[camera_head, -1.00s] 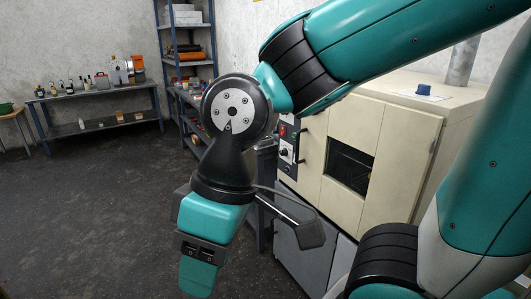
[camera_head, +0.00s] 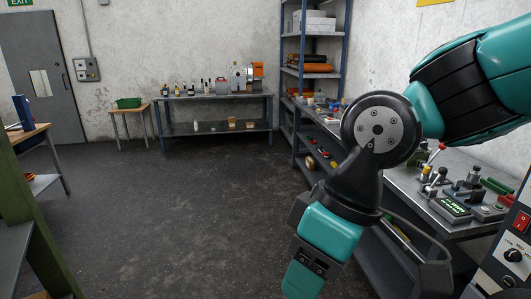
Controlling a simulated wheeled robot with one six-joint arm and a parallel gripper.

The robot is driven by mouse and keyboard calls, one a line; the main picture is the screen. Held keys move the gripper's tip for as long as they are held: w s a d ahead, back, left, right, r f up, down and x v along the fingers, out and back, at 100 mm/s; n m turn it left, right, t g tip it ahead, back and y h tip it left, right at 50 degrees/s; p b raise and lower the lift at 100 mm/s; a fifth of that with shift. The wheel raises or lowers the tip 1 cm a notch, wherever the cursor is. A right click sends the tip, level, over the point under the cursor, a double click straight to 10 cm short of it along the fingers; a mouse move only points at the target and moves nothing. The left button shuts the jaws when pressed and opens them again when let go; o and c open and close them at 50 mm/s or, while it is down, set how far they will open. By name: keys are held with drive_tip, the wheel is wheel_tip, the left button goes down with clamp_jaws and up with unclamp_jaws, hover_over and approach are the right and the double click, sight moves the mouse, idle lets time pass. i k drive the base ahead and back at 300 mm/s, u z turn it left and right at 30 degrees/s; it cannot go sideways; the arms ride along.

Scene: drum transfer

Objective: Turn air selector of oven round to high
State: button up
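Only a strip of the oven's dark control panel (camera_head: 507,255) shows at the right edge, with a red switch (camera_head: 522,221) at its top. Below the switch is a black knob with a light face (camera_head: 513,255); the lettering near it is too small to read surely. Another knob is partly cut off at the bottom right. The oven's body is out of view. My gripper (camera_head: 302,280) hangs low in the middle right, to the left of the panel and well apart from it. Its fingers are seen from the side, so their opening is unclear.
A grey workbench (camera_head: 440,165) with levers and small devices stands beside the oven, behind my arm. A blue shelf rack (camera_head: 318,75), a back bench (camera_head: 215,98) with bottles and a small table (camera_head: 130,108) stand farther off. The dark floor at centre left is clear.

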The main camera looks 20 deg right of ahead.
sight(513, 254)
drive_tip(key=i, duration=2.7)
drive_tip(key=z, duration=4.25)
